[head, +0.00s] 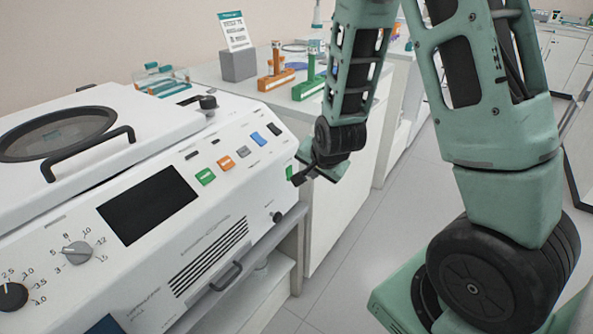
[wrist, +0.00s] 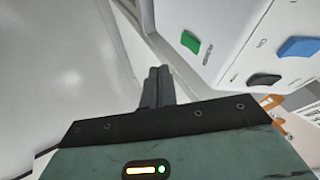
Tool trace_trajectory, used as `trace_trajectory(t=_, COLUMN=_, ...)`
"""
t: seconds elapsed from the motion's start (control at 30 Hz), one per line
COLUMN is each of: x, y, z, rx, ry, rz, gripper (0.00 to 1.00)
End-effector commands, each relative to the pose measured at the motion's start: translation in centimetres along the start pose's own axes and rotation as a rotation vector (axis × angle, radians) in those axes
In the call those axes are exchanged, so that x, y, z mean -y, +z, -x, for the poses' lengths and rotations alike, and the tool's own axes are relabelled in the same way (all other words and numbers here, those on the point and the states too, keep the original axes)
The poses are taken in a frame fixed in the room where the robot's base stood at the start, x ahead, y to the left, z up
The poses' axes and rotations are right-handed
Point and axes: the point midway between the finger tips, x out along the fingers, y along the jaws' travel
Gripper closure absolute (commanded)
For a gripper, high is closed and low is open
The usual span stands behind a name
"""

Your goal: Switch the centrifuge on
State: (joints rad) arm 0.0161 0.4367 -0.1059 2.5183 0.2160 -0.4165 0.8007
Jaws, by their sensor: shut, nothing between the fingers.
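The white centrifuge (head: 150,270) fills the left of the head view, with its lid down and its display (head: 147,206) black. A green switch (head: 290,172) sits at the right end of its front, partly behind my gripper (head: 297,180) in the head view. In the wrist view the same green switch (wrist: 190,42) is plain, up and right of my fingertips (wrist: 159,72). My gripper is shut and empty. A gap shows between the fingertips and the switch in the wrist view; the exact distance is unclear.
The sloped panel carries a green button (head: 205,177), an orange button (head: 226,163), a blue button (head: 259,139) and dials (head: 76,252). Behind stands a bench (head: 210,75) with an orange rack (head: 276,80) and a green rack (head: 308,88). Open floor (head: 350,255) lies right of the centrifuge.

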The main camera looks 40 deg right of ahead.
Motion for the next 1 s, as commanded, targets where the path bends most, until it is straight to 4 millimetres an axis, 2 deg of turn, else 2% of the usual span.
trace_trajectory(t=0.03, x=-0.3, y=0.2, z=-1.5, rx=0.002, ry=0.004, rz=0.001, gripper=1.00)
trace_trajectory(t=0.3, x=-0.2, y=0.2, z=-6.8, rx=0.001, ry=0.003, rz=0.000, gripper=1.00)
trace_trajectory(t=0.4, x=1.4, y=0.2, z=-7.5, rx=0.000, ry=-0.003, rz=0.003, gripper=1.00)
trace_trajectory(t=0.6, x=3.0, y=0.3, z=-8.5, rx=0.000, ry=-0.001, rz=0.002, gripper=1.00)
trace_trajectory(t=1.0, x=3.3, y=0.3, z=-8.8, rx=-0.001, ry=0.000, rz=0.000, gripper=1.00)
